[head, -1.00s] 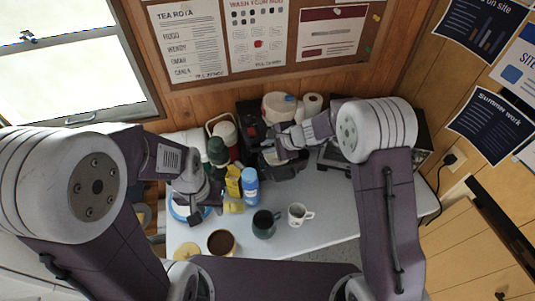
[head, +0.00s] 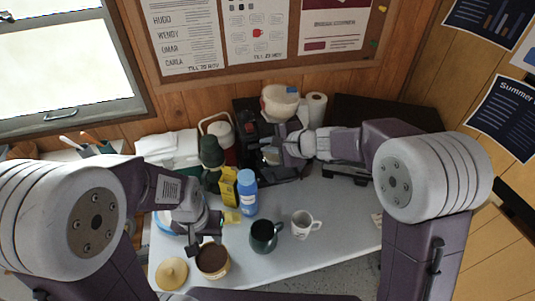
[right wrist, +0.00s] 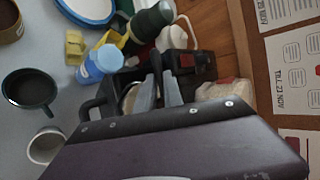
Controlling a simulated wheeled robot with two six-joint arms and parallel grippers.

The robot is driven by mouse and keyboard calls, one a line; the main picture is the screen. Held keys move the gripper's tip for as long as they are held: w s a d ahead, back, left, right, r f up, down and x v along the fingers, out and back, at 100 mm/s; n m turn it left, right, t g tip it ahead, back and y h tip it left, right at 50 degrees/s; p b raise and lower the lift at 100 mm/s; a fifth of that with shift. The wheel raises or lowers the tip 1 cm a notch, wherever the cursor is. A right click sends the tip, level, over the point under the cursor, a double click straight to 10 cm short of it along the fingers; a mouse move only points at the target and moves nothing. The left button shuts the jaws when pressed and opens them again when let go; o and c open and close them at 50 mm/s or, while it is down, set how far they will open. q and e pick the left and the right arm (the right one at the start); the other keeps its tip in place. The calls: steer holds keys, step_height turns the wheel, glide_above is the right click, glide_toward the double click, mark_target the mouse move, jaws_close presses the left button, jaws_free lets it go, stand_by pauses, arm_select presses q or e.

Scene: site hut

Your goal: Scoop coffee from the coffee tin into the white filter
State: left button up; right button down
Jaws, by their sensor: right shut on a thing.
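The open coffee tin (head: 213,262), filled with brown coffee, stands at the table's front left, its pale lid (head: 172,273) beside it. My left gripper (head: 197,246) points down at the tin's back left rim; its jaw gap is unclear, and I make out no scoop. My right gripper (head: 278,155) is at the dark coffee maker (head: 250,130) at the back. In the right wrist view its fingers (right wrist: 158,92) are shut at a dark holder (right wrist: 103,98) with a pale inside (right wrist: 130,97), perhaps the white filter. The exact grip is partly hidden.
A dark mug (head: 264,238) and a white mug (head: 304,224) stand right of the tin. The table's front right is mostly clear.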

arm_select(q)
step_height(320, 180, down, 8)
steer(key=b, duration=0.6)
steer(key=shift+r+b, duration=0.1)
steer(key=shift+b, duration=0.2)
arm_select(e)
steer(key=shift+s+f+t+y, duration=0.1)
steer(key=shift+f+t+y, duration=0.35)
steer(key=shift+t, duration=0.25)
arm_select(q)
steer(key=shift+f+b, duration=0.35)
arm_select(e)
steer(key=shift+r, duration=0.45)
